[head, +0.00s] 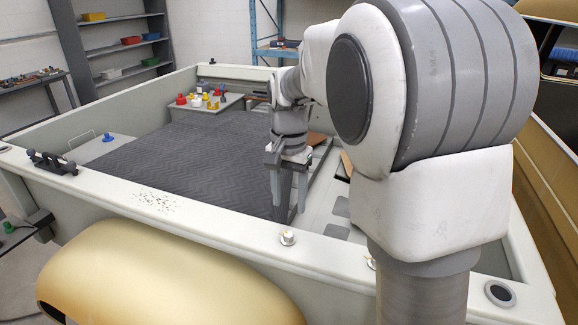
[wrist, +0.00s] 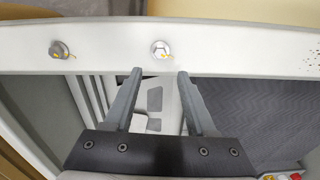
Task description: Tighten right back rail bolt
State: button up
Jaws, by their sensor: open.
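Two bolts with yellow marks sit on the pale rail (head: 215,219). In the head view one bolt (head: 288,238) is just below my gripper's fingertips, and the other bolt (head: 371,262) is partly hidden by my arm. The wrist view shows the same pair: a silver hex bolt (wrist: 160,49) slightly beyond the gap between the fingers, and a darker bolt (wrist: 60,50) to the left. I cannot tell for certain which is the right back one. My gripper (head: 290,212) is open and empty, pointing down by the rail; it also shows in the wrist view (wrist: 160,73). No finger visibly touches a bolt.
A dark round cap (head: 499,293) sits farther right along the rail. Inside the shell lies a grey patterned mat (head: 190,160), with colored knobs on a box (head: 212,102) behind. A gold curved shell (head: 165,275) stands in front. Black clamps (head: 52,163) sit at the left rail.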

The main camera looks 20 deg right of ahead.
notch_tip(320, 180, up, 9)
jog(key=shift+f, duration=0.15)
jog(key=shift+s, duration=0.1)
jog(key=s+f+n+t, duration=0.2)
jog(key=s+n, duration=0.2)
jog(key=s, duration=0.6)
jog(key=s+f+n+t, duration=0.2)
jog(key=s+n+t, duration=0.1)
jog(key=s, duration=0.8)
jog(key=shift+a+f+n+t, duration=0.25)
jog(key=shift+a+n+t, duration=0.05)
jog(key=shift+n, duration=0.2)
